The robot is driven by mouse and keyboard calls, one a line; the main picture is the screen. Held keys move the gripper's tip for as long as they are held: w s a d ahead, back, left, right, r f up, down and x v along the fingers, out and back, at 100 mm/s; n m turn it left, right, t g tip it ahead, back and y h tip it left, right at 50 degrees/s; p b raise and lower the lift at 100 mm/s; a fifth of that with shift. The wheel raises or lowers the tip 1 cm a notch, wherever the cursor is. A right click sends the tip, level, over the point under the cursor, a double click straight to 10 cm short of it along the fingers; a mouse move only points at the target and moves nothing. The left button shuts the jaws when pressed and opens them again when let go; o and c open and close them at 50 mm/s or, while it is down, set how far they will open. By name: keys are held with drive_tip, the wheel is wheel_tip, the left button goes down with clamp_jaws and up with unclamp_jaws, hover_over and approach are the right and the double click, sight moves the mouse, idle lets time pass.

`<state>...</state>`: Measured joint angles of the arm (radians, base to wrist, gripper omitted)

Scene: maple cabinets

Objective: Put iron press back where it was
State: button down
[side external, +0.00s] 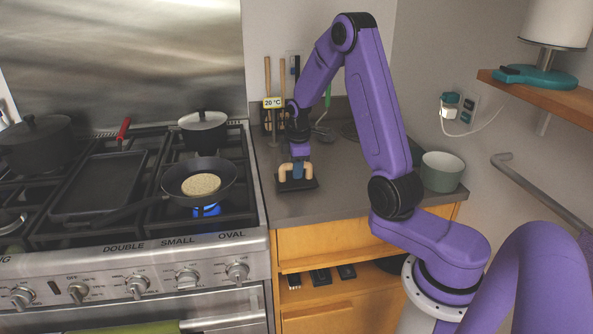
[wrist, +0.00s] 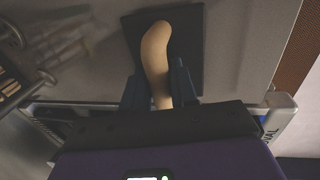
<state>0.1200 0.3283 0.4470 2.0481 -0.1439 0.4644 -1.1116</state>
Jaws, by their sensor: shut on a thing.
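The iron press has a dark flat square plate (side external: 297,185) and a light wooden handle (side external: 312,170). It is at the left end of the grey counter, close to the stove's right side. My gripper (side external: 298,170) points down from above and is shut on the wooden handle. In the wrist view, the blue fingers (wrist: 160,88) lie on both sides of the handle (wrist: 154,45), with the dark plate (wrist: 188,40) below. The plate looks level and at or very near the counter top; I cannot tell whether it touches.
The stove (side external: 130,270) stands at left. A pan (side external: 225,188) with a pale round flat food (side external: 201,184) sits over a blue flame. A lidded pot (side external: 203,130) is behind. A green bowl (side external: 442,172) is at the counter's right. A utensil holder (side external: 270,125) stands at the back.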

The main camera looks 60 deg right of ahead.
drive_tip(key=shift+f, duration=0.6)
drive_tip(key=shift+f, duration=0.1)
drive_tip(key=c, duration=0.9)
unclamp_jaws()
drive_tip(key=shift+f, duration=0.1)
